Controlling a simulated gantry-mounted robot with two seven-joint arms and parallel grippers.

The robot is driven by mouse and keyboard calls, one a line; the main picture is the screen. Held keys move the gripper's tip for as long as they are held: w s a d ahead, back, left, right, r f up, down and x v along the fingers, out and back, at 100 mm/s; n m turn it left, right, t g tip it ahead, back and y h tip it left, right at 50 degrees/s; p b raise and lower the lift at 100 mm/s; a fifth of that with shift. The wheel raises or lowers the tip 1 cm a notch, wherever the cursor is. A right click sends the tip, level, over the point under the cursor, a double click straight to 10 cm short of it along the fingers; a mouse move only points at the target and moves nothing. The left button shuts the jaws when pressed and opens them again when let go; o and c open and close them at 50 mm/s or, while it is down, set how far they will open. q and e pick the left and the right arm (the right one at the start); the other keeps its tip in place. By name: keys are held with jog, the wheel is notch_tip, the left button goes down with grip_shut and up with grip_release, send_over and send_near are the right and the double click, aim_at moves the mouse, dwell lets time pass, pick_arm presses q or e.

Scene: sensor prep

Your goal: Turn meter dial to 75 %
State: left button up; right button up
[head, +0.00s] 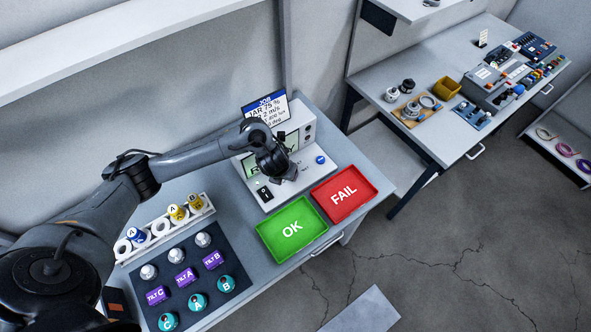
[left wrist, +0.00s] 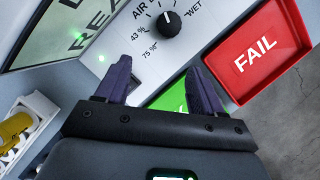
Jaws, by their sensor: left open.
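The meter dial is a black knob (left wrist: 167,24) with a white pointer mark, on the light face of the meter unit (head: 308,144). In the left wrist view the scale around it reads "AIR", "WET", "43 %" and "75 %". The pointer is towards the upper side of the picture, away from the "75 %" label. My left gripper (left wrist: 160,82) is open and empty, with its two dark fingers apart and short of the knob. In the head view my left gripper (head: 284,178) hangs over the meter unit and hides the dial. My right gripper is not in view.
A green OK tray (head: 270,232) and a red FAIL tray (head: 362,207) lie in front of the meter unit. A dark mat (head: 190,245) with several sensors and pucks is at the left. A job sign (head: 266,104) stands behind. Another bench (head: 446,146) is at the right.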

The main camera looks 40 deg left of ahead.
pick_arm(q)
jog(key=shift+t, duration=0.3)
jog(key=w+f+b, duration=0.1)
jog(key=w+f, duration=0.1)
jog(key=w+a+f, duration=0.1)
jog(key=w+f, duration=0.1)
jog(key=f, duration=0.1)
jog(key=w+f+b, duration=0.1)
jog(key=w+f, duration=0.1)
jog(key=f, duration=0.1)
jog(key=shift+a+f+b, duration=0.15)
jog(key=shift+a+b, duration=0.15)
jog(key=shift+b, duration=0.05)
jog(key=c, duration=1)
jog(key=shift+c, duration=0.2)
